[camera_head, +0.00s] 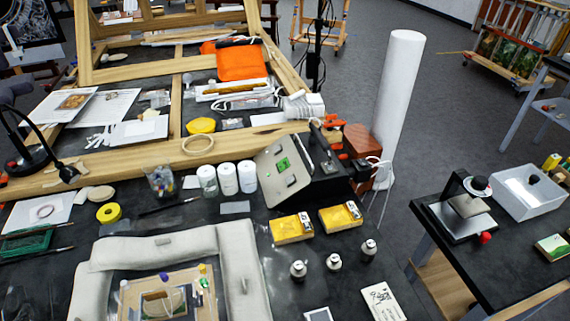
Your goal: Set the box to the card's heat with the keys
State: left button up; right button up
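The box (290,184) stands near the middle of the dark worktable, with a pale grey sloping front and a black body behind it. A small green display (283,164) is on the front. Its digits and the keys beside it are too small to read. A white card (381,301) with dark marks lies flat at the table's front right, and its marks cannot be read. Another small pale card (235,207) lies left of the box. Neither of my grippers shows in the head view.
Two yellow boxes (292,228) (340,216) lie before the box, with several small metal-topped bottles (334,262) nearer. White jars (228,179) stand left of it. Padded grey cushions (150,246) frame a small panel at the front. A white roll (398,95) stands behind.

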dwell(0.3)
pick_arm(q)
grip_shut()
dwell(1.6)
